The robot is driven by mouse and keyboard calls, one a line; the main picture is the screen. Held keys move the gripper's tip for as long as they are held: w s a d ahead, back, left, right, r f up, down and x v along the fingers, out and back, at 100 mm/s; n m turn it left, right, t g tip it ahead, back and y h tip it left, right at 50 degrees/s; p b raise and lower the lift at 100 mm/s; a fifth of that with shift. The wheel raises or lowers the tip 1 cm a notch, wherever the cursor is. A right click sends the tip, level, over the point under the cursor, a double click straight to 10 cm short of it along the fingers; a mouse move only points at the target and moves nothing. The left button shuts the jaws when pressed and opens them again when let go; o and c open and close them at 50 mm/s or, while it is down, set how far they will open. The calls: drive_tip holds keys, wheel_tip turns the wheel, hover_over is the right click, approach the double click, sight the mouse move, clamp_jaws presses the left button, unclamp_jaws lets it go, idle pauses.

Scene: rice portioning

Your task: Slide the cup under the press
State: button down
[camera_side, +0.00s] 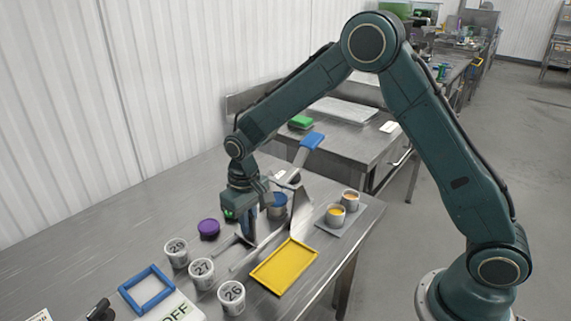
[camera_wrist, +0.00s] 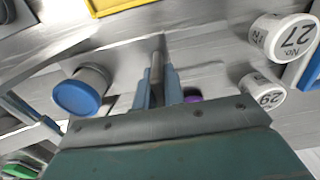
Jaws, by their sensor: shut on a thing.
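My gripper (camera_side: 248,230) points down over the steel table. In the wrist view its blue fingers (camera_wrist: 156,82) are closed on a thin grey metal piece (camera_wrist: 157,58); I cannot tell what it belongs to. A cup with a blue top (camera_side: 278,203) stands close behind the gripper; the blue top shows at left in the wrist view (camera_wrist: 80,92), apart from the fingers. White cups numbered 29 (camera_side: 176,252), 27 (camera_side: 202,273) and 26 (camera_side: 231,297) stand at the front left. An upright metal fixture with a blue handle (camera_side: 312,141) stands behind; it may be the press.
A yellow tray (camera_side: 285,266) lies in front of the gripper. Two cups with orange contents (camera_side: 336,214) (camera_side: 351,200) stand at the right on a grey plate. A purple round thing (camera_side: 209,228) and a blue square frame (camera_side: 147,290) lie to the left. The table's far left is clear.

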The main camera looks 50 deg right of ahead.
sight(268, 221)
drive_tip(key=d, duration=0.7)
drive_tip(key=shift+r, duration=0.1)
drive_tip(key=shift+d, duration=0.1)
drive_tip(key=c, duration=1.6)
unclamp_jaws()
drive_tip(key=shift+o, duration=0.6)
drive_tip(key=shift+r, duration=0.2)
wheel_tip(268, 221, up, 13)
drive_tip(key=shift+r, duration=0.2)
